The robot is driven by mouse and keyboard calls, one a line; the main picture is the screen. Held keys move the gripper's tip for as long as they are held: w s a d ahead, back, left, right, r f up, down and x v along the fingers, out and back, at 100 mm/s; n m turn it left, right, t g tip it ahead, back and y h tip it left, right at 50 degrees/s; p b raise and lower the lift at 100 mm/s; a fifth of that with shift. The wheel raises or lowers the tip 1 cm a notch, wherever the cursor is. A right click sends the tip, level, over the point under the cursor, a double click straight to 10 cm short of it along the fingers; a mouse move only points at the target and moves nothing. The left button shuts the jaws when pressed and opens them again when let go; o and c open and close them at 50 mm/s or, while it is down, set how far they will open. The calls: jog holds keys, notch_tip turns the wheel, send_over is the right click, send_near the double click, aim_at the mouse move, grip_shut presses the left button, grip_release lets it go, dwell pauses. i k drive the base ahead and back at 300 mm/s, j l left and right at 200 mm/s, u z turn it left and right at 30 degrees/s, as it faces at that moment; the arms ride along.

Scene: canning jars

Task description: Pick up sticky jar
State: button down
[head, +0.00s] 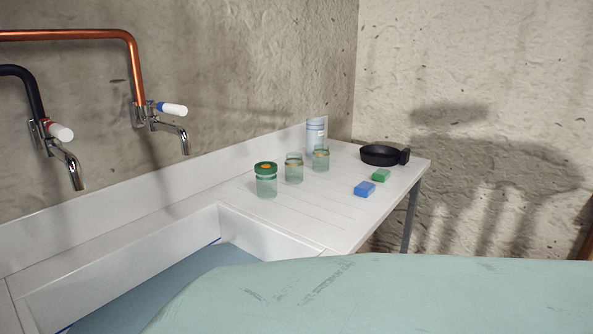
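Three pale green glass jars stand upright in a slanting row on the white drainboard (320,215). The nearest jar (266,187) has a green lid with an orange centre (265,167). The middle jar (294,171) and the far jar (320,162) show no green lid, and each has a tan rim. I cannot tell from this view which one is sticky. My gripper is not in view.
A white-and-blue cylinder (316,133) stands behind the jars. A black pan (380,155), a green block (381,175) and a blue block (364,189) lie to the right. The sink (235,238) is front left, below two taps (168,124) (64,158). A large pale-teal surface hides the foreground.

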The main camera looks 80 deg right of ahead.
aim_at(294, 165)
jog(key=k+l+z, duration=0.1)
jog(key=k+z, duration=0.3)
jog(key=k, duration=0.15)
jog(key=z, duration=1.6)
jog(key=k+j+z, duration=0.25)
jog(key=j, duration=0.25)
jog(key=k+j+z, duration=0.25)
jog(key=i+l, duration=0.25)
jog(key=i+l+u, duration=0.15)
jog(key=i+l, duration=0.15)
jog(key=l, duration=0.15)
jog(key=i+l, duration=0.25)
jog(key=i+l+u, duration=0.15)
jog(key=l, duration=0.35)
jog(key=i+l, duration=0.35)
jog(key=i+l+u, duration=0.1)
jog(key=i, duration=0.3)
